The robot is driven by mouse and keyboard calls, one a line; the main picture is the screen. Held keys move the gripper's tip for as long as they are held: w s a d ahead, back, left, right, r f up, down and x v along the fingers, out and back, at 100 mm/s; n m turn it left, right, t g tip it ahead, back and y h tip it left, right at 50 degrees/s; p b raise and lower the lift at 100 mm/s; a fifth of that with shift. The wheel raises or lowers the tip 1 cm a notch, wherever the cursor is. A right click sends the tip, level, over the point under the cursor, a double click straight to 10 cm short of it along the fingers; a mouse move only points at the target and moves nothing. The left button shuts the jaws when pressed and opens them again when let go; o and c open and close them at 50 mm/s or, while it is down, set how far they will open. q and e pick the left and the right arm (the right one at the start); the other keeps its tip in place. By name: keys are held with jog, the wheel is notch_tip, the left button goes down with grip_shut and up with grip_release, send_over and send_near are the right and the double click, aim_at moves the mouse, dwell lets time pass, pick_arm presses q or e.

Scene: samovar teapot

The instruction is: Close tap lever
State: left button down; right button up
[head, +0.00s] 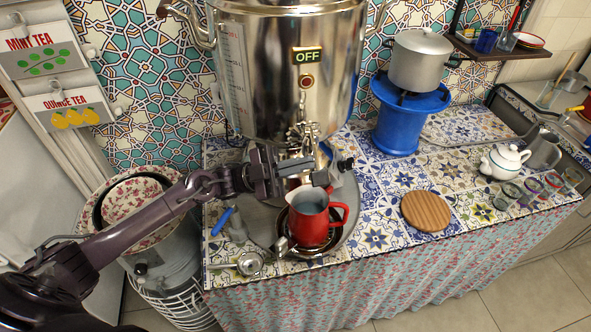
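The large steel samovar (285,75) stands at the back of the counter, with a sign reading OFF on its front. Its ornate tap handle (304,135) sticks up at the lower front. My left gripper (312,172) reaches in from the left, just below this handle, and covers most of the tap body and spout. Whether it touches the lever, and how far apart its fingers are, I cannot tell. A red jug (309,222) stands upright below the gripper on a dark round dish. My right gripper is not in view.
A strainer (250,263) lies at the counter's front left edge. A round wooden board (425,211) lies right of the jug. A blue burner (398,122) carries a grey pot (420,62). A white teapot (503,162) and several glasses stand far right.

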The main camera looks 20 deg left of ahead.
pick_arm(q)
jog(key=r+n+t+p, duration=0.1)
jog(key=n+t+p, duration=0.1)
jog(key=n, duration=0.1)
jog(key=s+r+n+t+y+p, duration=0.1)
jog(key=n+t+p, duration=0.1)
jog(key=n, duration=0.1)
jog(key=d+r+n+t+p, duration=0.1)
jog(key=n+t+p, duration=0.2)
jog(key=n, duration=0.1)
jog(key=shift+s+r, duration=0.2)
jog(key=shift+r, duration=0.05)
dwell(0.3)
